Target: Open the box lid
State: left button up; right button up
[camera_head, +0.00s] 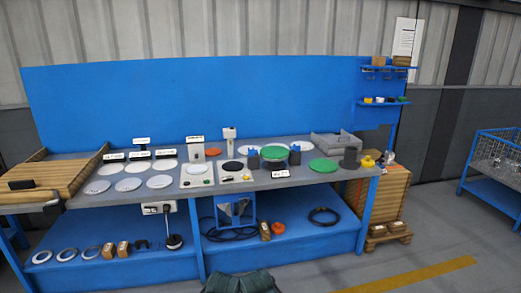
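No box with a clearly readable lid stands out. A flat grey box-like case (336,144) lies at the right rear of the bench top; it is too small to tell whether it has a lid or is shut. Neither of my grippers is in view, and nothing is seen touching these things.
The blue lower shelf (290,245) holds rings, small brown boxes and cables. Floor at front right is clear.

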aim_at(341, 141)
jog(key=i+z, duration=0.15)
jog(key=i, duration=0.3)
jog(key=i+j+z, duration=0.2)
jog(key=i, duration=0.2)
jog(key=i+j+z, duration=0.15)
jog(key=i, duration=0.3)
jog(key=i+j+z, duration=0.15)
jog(key=i, duration=0.25)
jog(key=i+j+z, duration=0.65)
jog(key=i, duration=1.3)
